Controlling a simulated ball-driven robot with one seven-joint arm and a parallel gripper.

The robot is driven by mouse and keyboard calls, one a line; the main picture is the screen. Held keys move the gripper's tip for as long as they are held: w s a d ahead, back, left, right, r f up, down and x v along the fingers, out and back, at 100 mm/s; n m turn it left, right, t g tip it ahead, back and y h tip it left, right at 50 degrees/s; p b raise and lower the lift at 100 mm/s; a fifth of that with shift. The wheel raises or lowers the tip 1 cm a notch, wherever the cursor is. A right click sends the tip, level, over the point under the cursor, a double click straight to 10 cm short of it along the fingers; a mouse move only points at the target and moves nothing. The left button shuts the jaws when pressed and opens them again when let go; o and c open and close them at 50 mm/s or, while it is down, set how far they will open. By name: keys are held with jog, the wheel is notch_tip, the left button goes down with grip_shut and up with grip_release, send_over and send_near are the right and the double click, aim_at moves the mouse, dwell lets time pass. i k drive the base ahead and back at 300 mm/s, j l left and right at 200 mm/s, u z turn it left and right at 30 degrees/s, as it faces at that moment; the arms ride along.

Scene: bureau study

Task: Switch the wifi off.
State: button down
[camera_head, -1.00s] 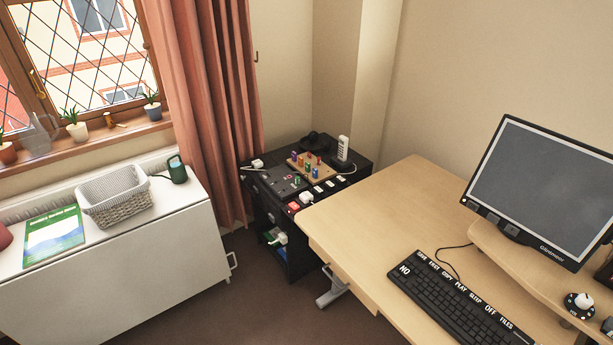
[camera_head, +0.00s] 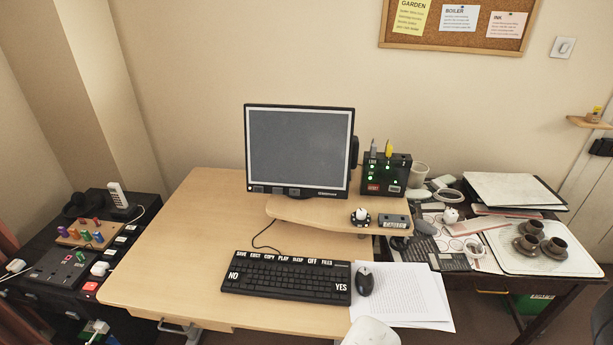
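A black box (camera_head: 386,174) with several lit green lights stands on the desk's raised shelf, just right of the monitor; it looks like the wifi router. It has a red label low on its front, small white markings, and a grey and a yellow plug or stick on top. Its lettering is too small to read surely, and I cannot make out a switch on it. My gripper is not in view.
The monitor (camera_head: 299,150) is dark. The keyboard (camera_head: 286,277), mouse (camera_head: 365,281) and papers (camera_head: 404,295) lie on the desk (camera_head: 190,245). A black cabinet with sockets (camera_head: 62,268) is at left. A cluttered side table with cups (camera_head: 533,228) is at right. A white rounded object (camera_head: 370,332) shows at the bottom.

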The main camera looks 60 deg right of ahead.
aim_at(392, 188)
jog(key=z, duration=1.6)
